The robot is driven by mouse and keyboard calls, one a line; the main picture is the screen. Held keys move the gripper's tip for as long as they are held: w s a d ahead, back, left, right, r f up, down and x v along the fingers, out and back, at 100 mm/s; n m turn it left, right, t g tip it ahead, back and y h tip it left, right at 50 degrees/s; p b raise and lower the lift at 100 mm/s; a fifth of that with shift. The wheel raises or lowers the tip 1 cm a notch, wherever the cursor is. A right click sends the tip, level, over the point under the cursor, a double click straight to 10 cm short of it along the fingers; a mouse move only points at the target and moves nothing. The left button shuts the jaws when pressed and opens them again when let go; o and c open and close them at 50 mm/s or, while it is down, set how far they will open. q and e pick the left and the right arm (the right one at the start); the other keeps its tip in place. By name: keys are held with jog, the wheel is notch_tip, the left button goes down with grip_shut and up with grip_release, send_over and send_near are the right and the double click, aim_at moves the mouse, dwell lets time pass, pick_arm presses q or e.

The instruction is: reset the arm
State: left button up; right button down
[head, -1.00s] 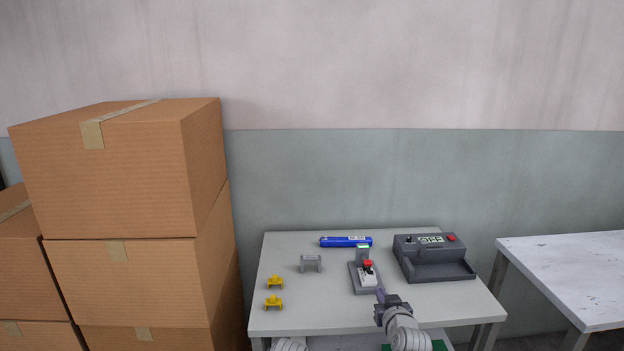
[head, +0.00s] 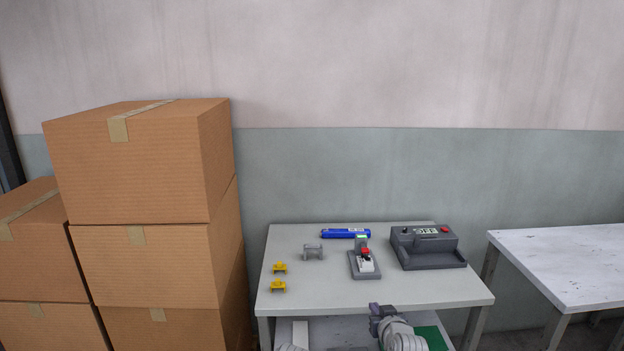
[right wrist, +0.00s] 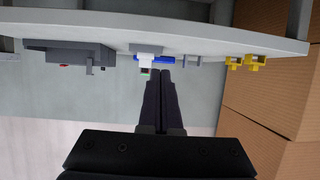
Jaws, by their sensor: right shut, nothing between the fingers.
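My right gripper (head: 380,311) is low at the front edge of the grey table (head: 420,291) in the head view. In the right wrist view its two dark fingers (right wrist: 159,75) lie together with nothing between them. It is apart from the things on the table. Only a small pale piece of my left arm shows at the bottom of the head view; the left gripper is out of sight.
On the table are a grey device with a display (head: 426,246), a fixture with a red knob (head: 363,264), a blue cylinder (head: 345,233), a grey bracket (head: 313,252) and two yellow pieces (head: 278,286). Cardboard boxes (head: 150,190) stand left, a white table (head: 560,265) right.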

jog(key=s+a+f+n+g, duration=0.2)
jog(key=s+a+f+g, duration=0.5)
jog(key=s+a+f, duration=0.25)
jog(key=s+a+f+g+h, duration=0.1)
jog(key=s+f+g, duration=0.15)
jog(key=s, duration=0.45)
jog(key=s+f+g+h, duration=0.1)
jog(key=s+g, duration=0.3)
jog(key=s, duration=0.2)
pick_arm(q)
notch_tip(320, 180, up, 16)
jog(key=p, duration=1.5)
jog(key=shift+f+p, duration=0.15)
jog(key=shift+p, duration=0.15)
pick_arm(e)
notch_tip(320, 180, up, 15)
jog(key=shift+s+r+n, duration=0.2)
jog(key=shift+s+n, duration=0.15)
jog(key=shift+n, duration=0.05)
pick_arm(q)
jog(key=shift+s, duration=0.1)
